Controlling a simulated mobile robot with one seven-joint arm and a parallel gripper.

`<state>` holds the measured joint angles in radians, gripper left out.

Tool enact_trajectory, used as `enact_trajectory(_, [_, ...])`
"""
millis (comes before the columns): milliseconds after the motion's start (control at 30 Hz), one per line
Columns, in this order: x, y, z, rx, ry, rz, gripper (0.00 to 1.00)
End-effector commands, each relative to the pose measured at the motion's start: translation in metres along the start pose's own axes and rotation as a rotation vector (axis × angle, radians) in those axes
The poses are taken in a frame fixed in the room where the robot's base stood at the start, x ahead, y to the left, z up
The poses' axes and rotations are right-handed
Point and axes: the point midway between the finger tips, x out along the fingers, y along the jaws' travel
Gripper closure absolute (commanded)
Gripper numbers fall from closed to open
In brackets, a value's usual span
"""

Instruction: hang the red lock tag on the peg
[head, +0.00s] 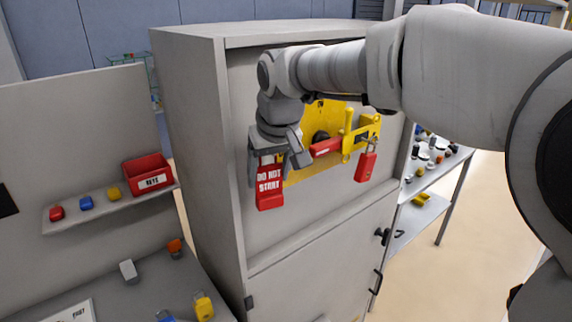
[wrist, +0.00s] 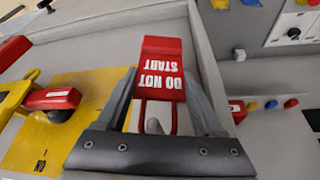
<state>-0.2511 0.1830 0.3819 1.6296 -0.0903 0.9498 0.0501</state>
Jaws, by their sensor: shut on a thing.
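The red lock tag (head: 270,186), marked DO NOT START, hangs below my gripper (head: 278,170) in front of the cabinet, at the left edge of the yellow panel (head: 297,177). In the wrist view the tag (wrist: 162,62) lies between the fingers of my gripper (wrist: 160,85), its lettering upside down. My gripper is shut on it. A pale loop at its near end surrounds a small grey rounded thing (wrist: 153,126); I cannot tell whether this is the peg. No peg shows clearly in the head view, where my gripper covers that area.
The yellow panel carries a red handle (head: 326,147), a yellow bracket (head: 349,132) and a hanging red padlock (head: 366,166), all close right of my gripper. A shelf with a red bin (head: 149,173) stands left. The cabinet front (head: 312,222) below is clear.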

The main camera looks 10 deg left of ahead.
Motion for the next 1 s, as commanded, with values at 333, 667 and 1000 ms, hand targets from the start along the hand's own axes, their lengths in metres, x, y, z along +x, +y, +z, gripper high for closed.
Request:
enact_trajectory(333, [0.0,0.0,0.0,0.0,0.0,0.0,0.0])
enact_trajectory(667, [-0.013,0.0,-0.001,0.001,0.004,0.001,0.0])
enact_trajectory(1000, [-0.09,0.0,-0.001,0.0,0.007,0.001,0.0])
